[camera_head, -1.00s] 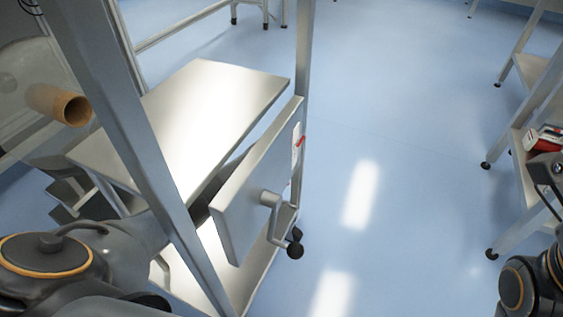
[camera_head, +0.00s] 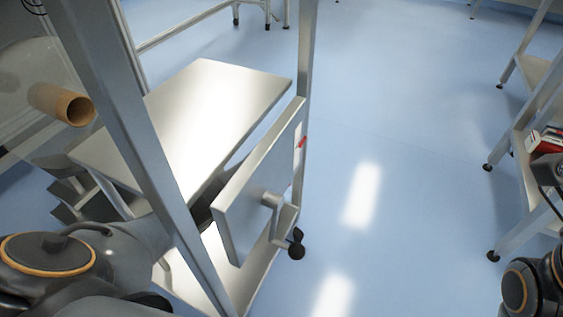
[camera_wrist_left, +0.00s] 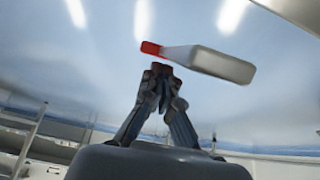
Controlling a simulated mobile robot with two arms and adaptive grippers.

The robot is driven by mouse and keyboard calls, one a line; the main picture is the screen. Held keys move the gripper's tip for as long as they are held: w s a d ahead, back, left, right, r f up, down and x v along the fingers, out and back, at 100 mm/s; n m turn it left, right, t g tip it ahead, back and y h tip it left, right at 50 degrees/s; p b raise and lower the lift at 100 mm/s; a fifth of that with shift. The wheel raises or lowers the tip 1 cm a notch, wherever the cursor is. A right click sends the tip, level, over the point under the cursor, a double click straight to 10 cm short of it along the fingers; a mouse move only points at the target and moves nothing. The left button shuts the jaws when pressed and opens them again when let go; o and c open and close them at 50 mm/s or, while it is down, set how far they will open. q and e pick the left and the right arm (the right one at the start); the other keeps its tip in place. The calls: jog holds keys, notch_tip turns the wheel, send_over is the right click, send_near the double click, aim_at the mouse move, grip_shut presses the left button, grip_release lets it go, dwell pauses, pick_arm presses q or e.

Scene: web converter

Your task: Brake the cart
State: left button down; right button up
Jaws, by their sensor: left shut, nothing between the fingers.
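A small red tip (camera_head: 302,142) shows at the panel's right edge. In the left wrist view a pale flat lever (camera_wrist_left: 210,63) with a red end (camera_wrist_left: 150,48) is above my left gripper (camera_wrist_left: 160,72). The left gripper is shut and empty, its fingertips just under the lever near the red end; I cannot tell if they touch. In the head view the left gripper is hidden behind the cart. My right gripper is not visible.
The cart's slanted silver frame post (camera_head: 125,130) stands close in front of my left arm. A cardboard roll (camera_head: 62,103) is at the left. A shelf rack (camera_head: 520,135) stands at the right edge. The blue floor (camera_head: 400,150) between is clear.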

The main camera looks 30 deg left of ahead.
pick_arm(q)
jog(key=shift+v, duration=6)
